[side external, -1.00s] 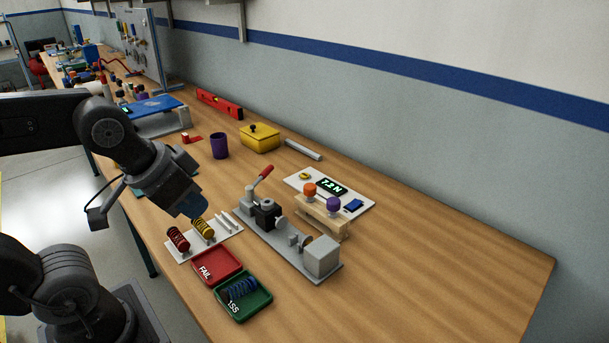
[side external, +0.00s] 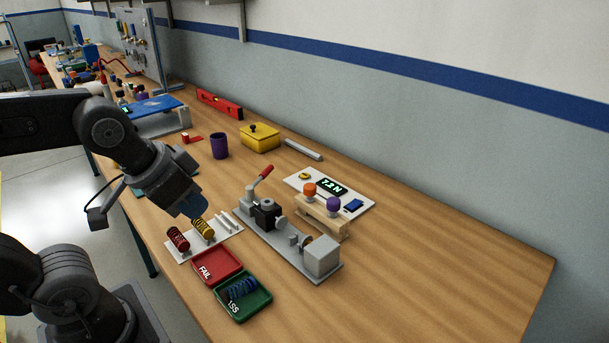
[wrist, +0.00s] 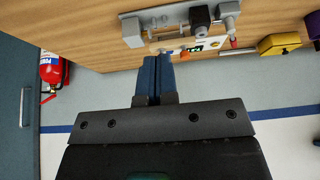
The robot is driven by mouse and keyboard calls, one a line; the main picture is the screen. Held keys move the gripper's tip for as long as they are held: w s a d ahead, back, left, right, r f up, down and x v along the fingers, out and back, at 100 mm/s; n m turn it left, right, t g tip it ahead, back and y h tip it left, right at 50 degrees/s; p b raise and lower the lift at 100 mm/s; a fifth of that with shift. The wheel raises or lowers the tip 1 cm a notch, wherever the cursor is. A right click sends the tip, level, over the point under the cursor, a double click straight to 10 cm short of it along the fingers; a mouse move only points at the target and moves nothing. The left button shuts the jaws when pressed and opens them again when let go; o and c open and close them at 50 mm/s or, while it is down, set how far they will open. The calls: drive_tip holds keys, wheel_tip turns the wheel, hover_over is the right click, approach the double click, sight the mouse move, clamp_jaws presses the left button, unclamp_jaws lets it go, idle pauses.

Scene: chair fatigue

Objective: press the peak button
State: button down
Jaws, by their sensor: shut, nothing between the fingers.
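A white panel (side external: 300,180) lies at the back of the bench, right of centre. It carries a lit display (side external: 331,186) reading 7.2 N, a yellow round part (side external: 305,176) and a blue square part (side external: 353,205). I cannot read a label that tells which part is the peak button. My gripper (side external: 193,206) is shut and empty, with blue fingers, above the spring rack and well left of the panel. In the wrist view my gripper's fingers (wrist: 153,66) are together, and the green-lit display (wrist: 196,47) is partly covered by other parts.
A spring rack (side external: 190,250), red FAIL tray (side external: 217,266) and green tray (side external: 243,297) with a blue spring lie nearer. The bench's right end is clear.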

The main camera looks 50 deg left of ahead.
drive_tip(key=w+r+n+h, duration=0.2)
drive_tip(key=w+r+n, duration=0.1)
drive_tip(key=w+n, duration=0.75)
drive_tip(key=n+t, duration=0.3)
drive_tip(key=n, duration=2.8)
hover_over(303, 174)
wheel_tip(303, 174, down, 10)
drive_tip(key=f, duration=0.1)
drive_tip(key=shift+w+a+r+h, duration=0.1)
drive_tip(key=shift+r+h, duration=0.15)
drive_tip(key=shift+h, duration=0.15)
drive_tip(key=shift+f, duration=4.4)
drive_tip(key=shift+f, duration=0.1)
drive_tip(key=shift+f, duration=0.3)
